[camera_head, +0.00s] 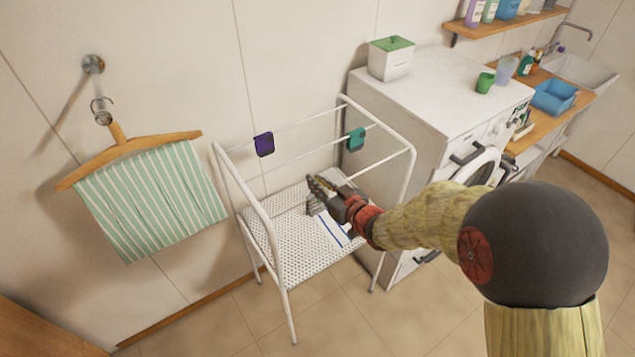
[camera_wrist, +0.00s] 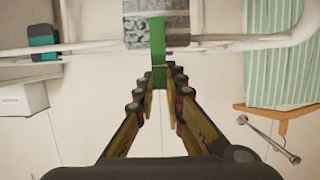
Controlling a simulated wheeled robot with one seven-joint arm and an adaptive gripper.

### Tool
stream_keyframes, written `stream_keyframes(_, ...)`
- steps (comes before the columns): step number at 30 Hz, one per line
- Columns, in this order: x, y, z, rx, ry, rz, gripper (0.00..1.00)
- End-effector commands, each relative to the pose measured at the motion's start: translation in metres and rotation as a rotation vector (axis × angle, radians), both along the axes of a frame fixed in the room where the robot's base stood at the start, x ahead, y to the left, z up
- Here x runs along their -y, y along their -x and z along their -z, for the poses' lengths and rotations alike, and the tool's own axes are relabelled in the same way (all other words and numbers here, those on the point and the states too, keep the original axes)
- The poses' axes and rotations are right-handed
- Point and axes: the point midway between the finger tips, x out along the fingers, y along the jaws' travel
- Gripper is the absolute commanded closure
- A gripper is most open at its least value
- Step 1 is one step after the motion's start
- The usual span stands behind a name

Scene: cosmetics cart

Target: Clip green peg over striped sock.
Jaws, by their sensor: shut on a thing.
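My gripper (camera_wrist: 158,75) is shut on a green peg (camera_wrist: 158,45), which points away from its fingertips. A grey striped sock (camera_wrist: 135,30) hangs on a white rail of the drying rack in the wrist view. The peg overlaps the middle of the sock and the rail in that view. I cannot tell whether its jaws are around the sock or only in front of it.
The white drying rack (camera_head: 262,228) also bears a purple cloth (camera_head: 264,144) and a teal cloth (camera_head: 356,139). A blue-striped white item (camera_head: 333,229) shows below my gripper. A green-striped towel (camera_head: 150,200) hangs at left. A washing machine (camera_head: 440,85) stands right of the rack.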

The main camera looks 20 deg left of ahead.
Motion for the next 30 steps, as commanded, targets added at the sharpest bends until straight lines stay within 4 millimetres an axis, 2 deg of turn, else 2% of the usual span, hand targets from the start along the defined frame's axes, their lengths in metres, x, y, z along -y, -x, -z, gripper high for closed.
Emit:
stream_keyframes(10,-0.0001,-0.0001,0.0017,0.000,0.000,0.000,1.00)
stream_keyframes(11,-0.0001,-0.0001,0.0017,0.000,0.000,0.000,0.88)
stream_keyframes(21,-0.0001,-0.0001,0.0018,0.000,0.000,0.000,0.69)
stream_keyframes(30,0.0004,0.0002,0.0018,0.000,0.000,0.000,0.68)
